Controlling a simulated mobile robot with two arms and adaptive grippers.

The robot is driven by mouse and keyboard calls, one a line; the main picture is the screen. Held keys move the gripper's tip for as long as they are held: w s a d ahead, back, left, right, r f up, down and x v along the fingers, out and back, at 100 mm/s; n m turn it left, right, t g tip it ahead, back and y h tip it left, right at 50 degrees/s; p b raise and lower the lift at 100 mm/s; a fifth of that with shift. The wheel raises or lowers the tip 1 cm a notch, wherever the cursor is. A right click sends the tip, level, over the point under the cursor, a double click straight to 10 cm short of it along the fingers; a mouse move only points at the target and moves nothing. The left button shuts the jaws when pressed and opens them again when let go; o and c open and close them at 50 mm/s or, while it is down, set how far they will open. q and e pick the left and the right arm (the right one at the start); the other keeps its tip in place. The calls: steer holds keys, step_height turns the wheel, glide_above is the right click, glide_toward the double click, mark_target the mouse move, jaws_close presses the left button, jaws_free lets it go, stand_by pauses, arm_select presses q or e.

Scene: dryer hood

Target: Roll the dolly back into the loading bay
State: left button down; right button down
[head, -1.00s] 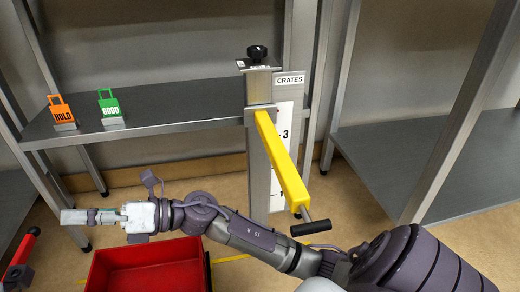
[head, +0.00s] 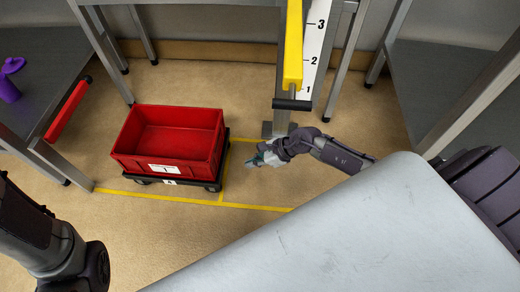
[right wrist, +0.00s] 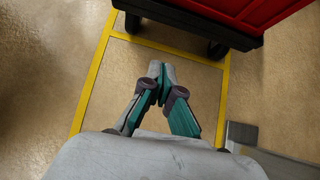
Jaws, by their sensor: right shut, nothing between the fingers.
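A black dolly (head: 186,182) with small casters stands on the floor, left of centre in the head view. It bears an open, empty-looking red crate (head: 168,165) with a white label. In the right wrist view the dolly (right wrist: 190,20) is at the top, with the crate (right wrist: 265,14) on it. My right gripper (head: 252,162) is shut and empty, low over the floor to the right of the dolly and apart from it. In the right wrist view its fingertips (right wrist: 164,76) point towards the dolly. My left gripper is out of view.
Yellow floor lines (head: 258,207) run beside and in front of the dolly. A post with a yellow arm (head: 293,48) and numbered scale (head: 315,45) stands behind my right gripper. A red bar (head: 68,110) shows by the left table (head: 45,75). Floor in front of the dolly is clear.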

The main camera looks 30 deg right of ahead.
steer(key=b+x, duration=0.2)
steer(key=x, duration=0.2)
steer(key=shift+f, duration=0.3)
steer(key=shift+w+a+r+b, duration=0.1)
steer(key=shift+w+a+b, duration=0.65)
steer(key=shift+a, duration=0.35)
steer(key=shift+w+a, duration=0.2)
steer(key=shift+a, duration=0.1)
steer(key=shift+w+a+r, duration=0.2)
steer(key=shift+w+a, duration=0.05)
steer(key=shift+a, duration=0.05)
